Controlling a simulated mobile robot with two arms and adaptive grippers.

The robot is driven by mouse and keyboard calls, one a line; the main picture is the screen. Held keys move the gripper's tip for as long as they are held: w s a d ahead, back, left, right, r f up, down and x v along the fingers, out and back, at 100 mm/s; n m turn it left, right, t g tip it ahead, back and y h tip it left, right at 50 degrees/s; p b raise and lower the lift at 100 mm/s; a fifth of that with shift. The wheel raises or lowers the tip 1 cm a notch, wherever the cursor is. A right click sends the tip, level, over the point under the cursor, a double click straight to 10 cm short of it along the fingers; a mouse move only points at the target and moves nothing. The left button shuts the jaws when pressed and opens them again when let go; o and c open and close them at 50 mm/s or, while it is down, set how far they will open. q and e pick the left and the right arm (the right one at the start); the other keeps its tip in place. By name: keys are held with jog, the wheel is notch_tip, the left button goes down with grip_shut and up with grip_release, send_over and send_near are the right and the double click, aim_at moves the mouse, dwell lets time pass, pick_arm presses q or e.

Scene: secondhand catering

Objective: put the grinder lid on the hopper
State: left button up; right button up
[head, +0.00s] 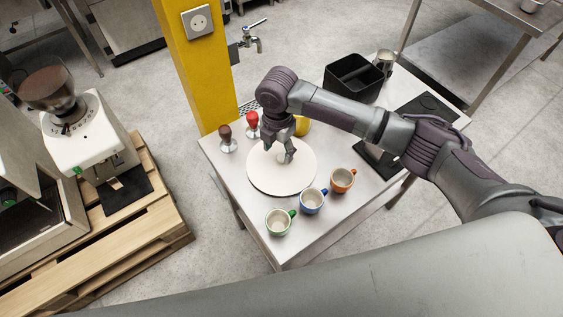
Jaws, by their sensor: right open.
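A large pale round disc (268,178), which looks like the grinder lid, lies flat on the steel table. My right gripper (285,157) points down over its middle, with its fingers open. A small pale part, perhaps a knob, shows between the fingers. I cannot tell whether they touch it. The white grinder (82,135) stands at the left on a wooden pallet. Its clear hopper (48,88) has dark contents and appears uncovered on top. My left gripper is not in view.
Green (278,222), blue (312,201) and orange (342,180) cups stand along the table's (240,200) front. Brown (227,140) and red (253,125) tampers stand behind the disc. A yellow pillar (205,75) rises between table and pallet (150,215). A black bin (352,78) stands behind my right arm.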

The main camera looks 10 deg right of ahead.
aim_at(281, 157)
jog(key=f, duration=0.4)
jog(key=shift+d+f, duration=0.15)
jog(key=shift+d, duration=0.2)
jog(key=shift+s, duration=0.1)
grip_shut()
